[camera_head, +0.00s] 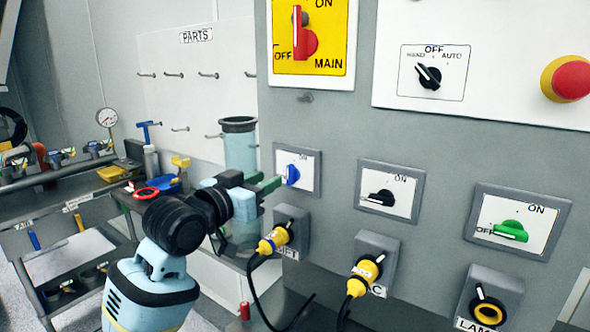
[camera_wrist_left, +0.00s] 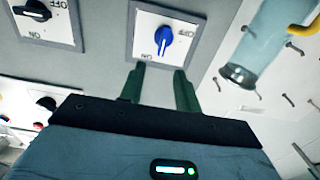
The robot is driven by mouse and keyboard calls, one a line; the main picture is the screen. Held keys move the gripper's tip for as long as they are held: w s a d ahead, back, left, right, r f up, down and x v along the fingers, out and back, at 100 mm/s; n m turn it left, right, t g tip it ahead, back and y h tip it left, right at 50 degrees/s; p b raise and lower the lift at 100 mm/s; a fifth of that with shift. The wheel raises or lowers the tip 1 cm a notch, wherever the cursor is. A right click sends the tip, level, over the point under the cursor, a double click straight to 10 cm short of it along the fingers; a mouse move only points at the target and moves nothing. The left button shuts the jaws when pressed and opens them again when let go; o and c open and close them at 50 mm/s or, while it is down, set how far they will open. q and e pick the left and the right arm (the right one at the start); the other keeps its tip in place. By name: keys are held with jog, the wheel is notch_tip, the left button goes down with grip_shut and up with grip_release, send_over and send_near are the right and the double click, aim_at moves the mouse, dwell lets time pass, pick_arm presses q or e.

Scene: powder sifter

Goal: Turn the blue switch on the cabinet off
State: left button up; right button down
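The blue switch (camera_head: 292,174) is a small knob on a white plate in a grey frame on the cabinet front, left of the other switches. In the left wrist view the knob (camera_wrist_left: 163,36) appears upside down and about upright, its pale mark toward the ON label. My left gripper (camera_head: 270,184) is just in front and to the left of the plate. Its two green fingers (camera_wrist_left: 160,70) are apart with nothing between them, short of the knob and pointing at it. My right gripper is out of view.
A black switch (camera_head: 381,198) and a green switch (camera_head: 511,230) sit to the right. Yellow plugs with cables (camera_head: 275,240) are below. A red main switch (camera_head: 303,38) is above. A clear blue cylinder (camera_head: 240,148) stands behind my gripper.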

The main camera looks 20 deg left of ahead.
aim_at(288, 168)
pick_arm(q)
jog(key=shift+x, duration=3.7)
jog(key=shift+a, duration=0.1)
grip_shut()
